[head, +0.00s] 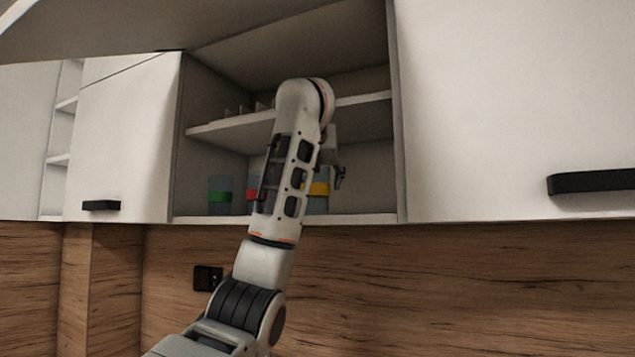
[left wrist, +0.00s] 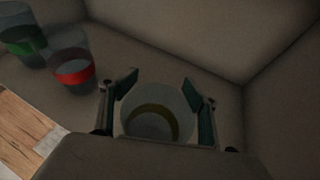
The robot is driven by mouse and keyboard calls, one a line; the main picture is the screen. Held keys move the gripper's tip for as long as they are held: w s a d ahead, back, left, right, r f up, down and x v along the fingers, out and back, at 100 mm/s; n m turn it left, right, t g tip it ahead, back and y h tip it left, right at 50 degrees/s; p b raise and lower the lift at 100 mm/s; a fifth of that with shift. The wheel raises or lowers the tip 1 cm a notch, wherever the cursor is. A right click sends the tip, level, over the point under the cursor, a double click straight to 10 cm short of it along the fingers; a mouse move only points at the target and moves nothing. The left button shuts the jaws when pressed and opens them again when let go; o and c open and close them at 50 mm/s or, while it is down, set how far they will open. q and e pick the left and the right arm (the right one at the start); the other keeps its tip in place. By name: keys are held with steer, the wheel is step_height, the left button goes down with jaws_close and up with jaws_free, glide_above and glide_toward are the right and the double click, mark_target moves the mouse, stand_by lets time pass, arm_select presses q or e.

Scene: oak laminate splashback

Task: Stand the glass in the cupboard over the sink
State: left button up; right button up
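The glass with the yellow band (head: 319,189) is in the open cupboard, at the right end of a row, partly hidden by my left arm. In the left wrist view the glass (left wrist: 158,112) is upright between the two green-padded fingers, with no clear gap at either side. My left gripper (head: 338,172) reaches into the lower compartment and looks shut on this glass. In the head view the glass's base looks level with the cupboard floor; contact is hard to confirm. My right gripper is in neither view.
A green-banded glass (head: 220,196) and a red-banded glass (head: 252,194) stand left of it on the cupboard floor (head: 366,218). The cupboard's right side wall (left wrist: 275,110) is close; bare floor lies between.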

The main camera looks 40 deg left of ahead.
arm_select(q)
steer(key=shift+r, duration=0.1)
steer(key=shift+s+r, duration=0.15)
steer(key=b+v, duration=0.1)
steer(key=v, duration=0.2)
steer(key=b+v, duration=0.2)
steer(key=v, duration=0.1)
steer(key=shift+s+d, duration=0.2)
steer(key=shift+d, duration=0.05)
steer(key=b+v, duration=0.3)
steer(key=v, duration=0.2)
steer(key=shift+r+b, duration=0.1)
steer(key=shift+b, duration=0.3)
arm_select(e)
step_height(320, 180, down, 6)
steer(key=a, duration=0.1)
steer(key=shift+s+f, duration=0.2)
